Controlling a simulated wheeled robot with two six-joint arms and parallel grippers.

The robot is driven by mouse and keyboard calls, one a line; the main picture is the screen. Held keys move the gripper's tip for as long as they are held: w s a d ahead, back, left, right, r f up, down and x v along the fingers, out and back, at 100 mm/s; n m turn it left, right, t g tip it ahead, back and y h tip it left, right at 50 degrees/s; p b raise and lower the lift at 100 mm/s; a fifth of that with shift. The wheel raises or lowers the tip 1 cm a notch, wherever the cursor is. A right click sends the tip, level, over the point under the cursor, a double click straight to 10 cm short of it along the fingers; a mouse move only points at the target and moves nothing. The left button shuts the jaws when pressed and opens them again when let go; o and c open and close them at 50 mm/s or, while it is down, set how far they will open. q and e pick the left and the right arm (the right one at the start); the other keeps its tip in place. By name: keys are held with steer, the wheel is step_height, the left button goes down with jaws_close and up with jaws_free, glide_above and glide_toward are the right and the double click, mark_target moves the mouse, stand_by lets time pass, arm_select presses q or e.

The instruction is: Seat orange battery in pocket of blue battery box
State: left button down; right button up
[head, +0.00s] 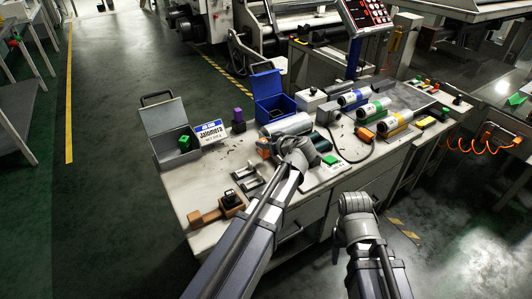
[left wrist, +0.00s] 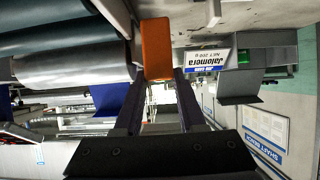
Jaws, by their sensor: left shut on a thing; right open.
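The orange battery (head: 261,143) is held at the tip of my left gripper (head: 272,147), over the table. In the left wrist view the orange battery (left wrist: 155,48) is between the two fingers of my left gripper (left wrist: 158,88), which are shut on it. The blue battery box (head: 256,106) stands open at the back of the table, its lid raised, behind the battery and apart from it. Its pocket floor is hard to make out. My right gripper (head: 356,203) is in front of the table, away from the boxes; it is open, with its fingertips mostly hidden.
A grey open box (head: 168,152) holds a green block (head: 184,143). A name sign (head: 213,132) and a purple block (head: 238,121) stand beside it. A large grey cylinder (head: 288,125) lies between my left gripper and the blue box. Labelled rolls (head: 353,98) lie to the right.

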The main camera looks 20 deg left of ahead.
mark_target(266, 158)
arm_select(q)
steer(key=shift+f+b, duration=1.45)
steer(key=shift+f, duration=0.25)
steer(key=shift+f, duration=0.15)
steer(key=shift+c, duration=2.4)
jaws_free()
